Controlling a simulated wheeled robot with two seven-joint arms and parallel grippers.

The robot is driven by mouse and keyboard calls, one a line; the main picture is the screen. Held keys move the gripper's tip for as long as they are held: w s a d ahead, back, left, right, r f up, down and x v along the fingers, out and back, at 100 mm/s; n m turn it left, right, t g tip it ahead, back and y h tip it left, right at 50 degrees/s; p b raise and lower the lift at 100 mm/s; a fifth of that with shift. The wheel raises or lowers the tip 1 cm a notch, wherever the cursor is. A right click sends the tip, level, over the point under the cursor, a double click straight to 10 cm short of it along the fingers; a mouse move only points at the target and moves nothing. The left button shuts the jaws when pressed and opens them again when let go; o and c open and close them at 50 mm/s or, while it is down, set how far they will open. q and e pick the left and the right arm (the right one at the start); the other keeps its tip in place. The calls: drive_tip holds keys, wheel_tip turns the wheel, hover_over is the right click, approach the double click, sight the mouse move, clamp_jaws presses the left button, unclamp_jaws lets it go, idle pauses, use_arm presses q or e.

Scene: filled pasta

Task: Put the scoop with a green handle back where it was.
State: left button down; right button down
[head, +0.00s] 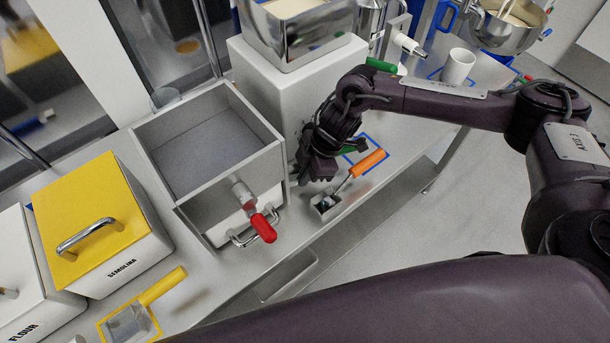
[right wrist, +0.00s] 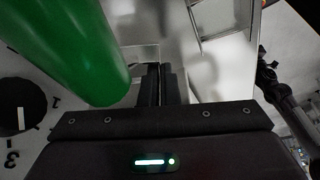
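My right gripper (head: 318,172) is low over the counter, between the grey open box and the orange-handled scoop. Its fingers (right wrist: 162,85) look closed together in the right wrist view, with nothing visible between them. A thick green handle (right wrist: 75,45) is close to that camera, left of the fingers, its rounded end near them. In the head view a dark green piece (head: 355,145) shows just right of the gripper, mostly hidden by it; I cannot tell its scoop head. A blue outline (head: 376,141) is marked on the counter there. My left gripper is out of view.
The grey box (head: 207,145) with a red-handled tool (head: 263,228) stands left. A yellow-lidded semolina bin (head: 100,220) and a yellow scoop (head: 160,287) are further left. A white machine (head: 275,95) stands behind.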

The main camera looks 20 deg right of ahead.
drive_tip(key=shift+f, duration=0.8)
drive_tip(key=shift+w, duration=0.1)
drive_tip(key=shift+f, duration=0.1)
drive_tip(key=shift+f, duration=0.15)
drive_tip(key=c, duration=1.7)
unclamp_jaws()
drive_tip(key=shift+r, duration=0.2)
drive_tip(key=b+v, duration=0.2)
drive_tip(key=v, duration=1)
